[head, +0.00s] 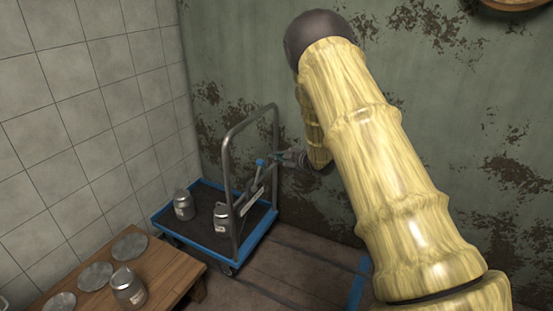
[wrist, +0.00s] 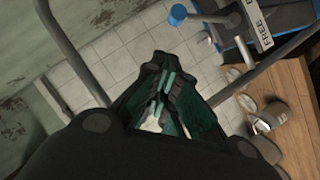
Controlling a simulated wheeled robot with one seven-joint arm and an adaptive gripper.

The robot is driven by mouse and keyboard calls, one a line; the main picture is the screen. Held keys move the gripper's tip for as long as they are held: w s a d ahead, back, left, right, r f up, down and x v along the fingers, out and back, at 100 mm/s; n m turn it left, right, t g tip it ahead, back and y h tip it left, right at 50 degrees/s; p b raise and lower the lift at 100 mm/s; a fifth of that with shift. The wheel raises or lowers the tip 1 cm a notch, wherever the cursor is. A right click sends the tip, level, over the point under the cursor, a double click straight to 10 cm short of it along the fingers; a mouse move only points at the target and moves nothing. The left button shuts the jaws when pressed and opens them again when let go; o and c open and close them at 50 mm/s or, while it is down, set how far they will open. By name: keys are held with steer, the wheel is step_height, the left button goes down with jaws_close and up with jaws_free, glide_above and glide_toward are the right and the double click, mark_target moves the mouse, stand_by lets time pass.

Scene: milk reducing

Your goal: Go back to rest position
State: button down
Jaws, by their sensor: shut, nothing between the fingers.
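My gripper (head: 277,157) is beside the trolley's upright handle in the head view, raised above the cart bed. In the wrist view my gripper (wrist: 163,88) has its dark green fingers together, with nothing between them. My arm reaches across the right half of the head view. One metal milk can (head: 184,206) stands on the blue-edged trolley (head: 204,248). A second can (head: 221,219) stands on the trolley near the handle, partly hidden by it. A third can (head: 128,288) stands on the wooden table (head: 180,280).
The grey handle frame (head: 275,130) rises close to my gripper. A blue-topped bar with a sign (head: 252,196) is at the handle. Round metal discs (head: 95,276) lie on the table. A tiled wall is left, a peeling green wall behind. The floor right of the trolley is mostly clear.

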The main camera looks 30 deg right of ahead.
steer(key=s+a+f+m+g+h+p, duration=0.25)
steer(key=s+a+f+m, duration=0.2)
steer(key=s+f, duration=0.75)
steer(key=s+a+f+m+g+h+p, duration=0.1)
steer(key=s+a+f+m+g+p, duration=0.25)
steer(key=s+a+f, duration=0.75)
steer(key=s+a+m+g+p, duration=0.2)
steer(key=s+g, duration=0.1)
steer(key=s, duration=1.6)
steer(key=s+a+m+g+p, duration=0.1)
steer(key=s+a+m+g, duration=0.1)
steer(key=s, duration=1.7)
steer(key=shift+a+r+m+g+p, duration=0.15)
steer(key=shift+a+m+g+p, duration=0.35)
steer(key=shift+g, duration=0.7)
steer(key=shift+d+h, duration=0.2)
steer(key=shift+h, duration=0.05)
